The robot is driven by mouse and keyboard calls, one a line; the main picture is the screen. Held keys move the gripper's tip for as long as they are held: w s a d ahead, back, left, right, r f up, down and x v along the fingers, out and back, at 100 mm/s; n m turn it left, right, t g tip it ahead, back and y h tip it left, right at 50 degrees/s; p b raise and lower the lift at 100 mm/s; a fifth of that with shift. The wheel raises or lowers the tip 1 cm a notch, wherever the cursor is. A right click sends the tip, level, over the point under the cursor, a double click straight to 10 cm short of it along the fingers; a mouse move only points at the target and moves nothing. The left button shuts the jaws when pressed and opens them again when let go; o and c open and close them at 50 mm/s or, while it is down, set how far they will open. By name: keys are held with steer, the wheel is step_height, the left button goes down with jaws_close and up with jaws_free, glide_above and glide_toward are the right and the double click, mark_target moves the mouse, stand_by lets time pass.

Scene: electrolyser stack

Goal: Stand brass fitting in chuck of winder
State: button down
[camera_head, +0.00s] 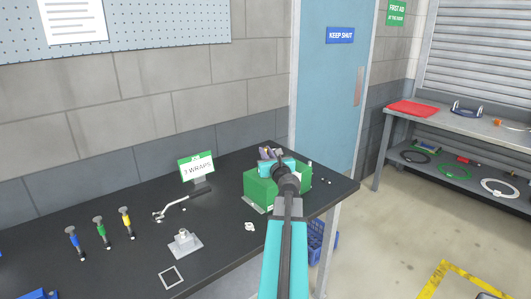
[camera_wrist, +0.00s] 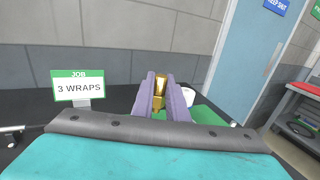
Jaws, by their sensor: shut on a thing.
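The brass fitting (camera_wrist: 158,92) is between the two purple-grey fingers of my gripper (camera_wrist: 163,98) in the wrist view, and the fingers are shut on it. In the head view my gripper (camera_head: 267,153) is over the far part of the green winder (camera_head: 262,190), and my arm covers much of that machine. The fitting cannot be made out there. In the wrist view the green winder (camera_wrist: 212,117) shows behind and right of the fingers, with a white round part (camera_wrist: 193,96) beside the right finger. I cannot tell which part is the chuck.
A "3 WRAPS" job sign (camera_head: 197,168) stands left of the winder. A bent-handled tool (camera_head: 182,205), a grey block with a post (camera_head: 185,242) and three coloured-handled tools (camera_head: 100,230) are on the black bench. The bench's right edge (camera_head: 345,187) is close beyond the winder.

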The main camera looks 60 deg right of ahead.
steer(key=shift+f+b, duration=1)
steer(key=shift+f, duration=0.45)
steer(key=shift+f+b, duration=0.85)
steer(key=shift+f, duration=0.25)
stand_by(1.4)
steer(key=c, duration=1.7)
jaws_free()
steer(key=shift+o, duration=0.2)
steer(key=shift+s+a, duration=0.15)
